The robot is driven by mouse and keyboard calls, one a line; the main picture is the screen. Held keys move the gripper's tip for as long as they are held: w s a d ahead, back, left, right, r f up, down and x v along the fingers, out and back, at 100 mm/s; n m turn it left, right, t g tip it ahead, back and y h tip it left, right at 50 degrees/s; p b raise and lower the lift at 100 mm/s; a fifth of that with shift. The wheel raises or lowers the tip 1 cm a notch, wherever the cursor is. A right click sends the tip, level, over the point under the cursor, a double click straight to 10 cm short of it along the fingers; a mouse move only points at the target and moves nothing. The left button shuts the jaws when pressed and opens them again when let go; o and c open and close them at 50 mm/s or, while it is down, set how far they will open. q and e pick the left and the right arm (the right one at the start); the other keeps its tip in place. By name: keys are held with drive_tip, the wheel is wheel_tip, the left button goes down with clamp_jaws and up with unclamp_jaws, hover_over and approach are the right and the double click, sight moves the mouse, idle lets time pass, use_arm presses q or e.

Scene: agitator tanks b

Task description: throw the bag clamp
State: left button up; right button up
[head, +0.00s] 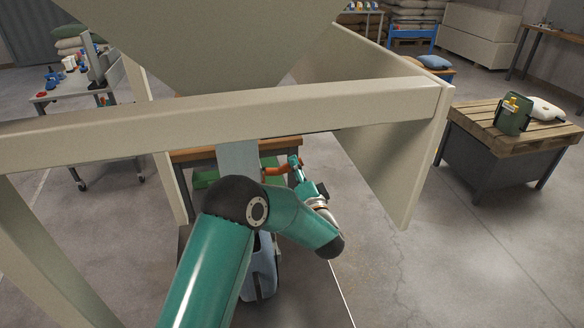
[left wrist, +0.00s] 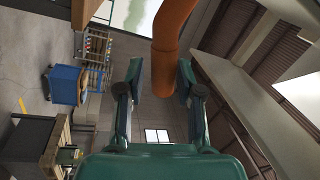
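The orange lever of the bag clamp (head: 273,170) shows under the hopper in the head view, beside a pale grey-blue spout (head: 236,156). The clamp body is mostly hidden by the frame beam and my arm. My left gripper (head: 295,162) is at the lever's right end. In the left wrist view the orange lever (left wrist: 168,65) comes down from the top between the two fingers of my left gripper (left wrist: 160,78). The fingers are spread around it, with a gap on the left side; contact on the right side is unclear. My right gripper is out of view.
The hopper (head: 200,40) and its beige front beam (head: 220,118) stand over my left arm, with a side panel (head: 385,165) to its right. A pallet-topped stand (head: 470,122) holds a green box (head: 513,115) further right. The floor between is clear.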

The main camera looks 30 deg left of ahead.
use_arm(q)
drive_tip(key=v, duration=1.2)
drive_tip(key=shift+w+f, duration=0.1)
drive_tip(key=shift+f, duration=0.05)
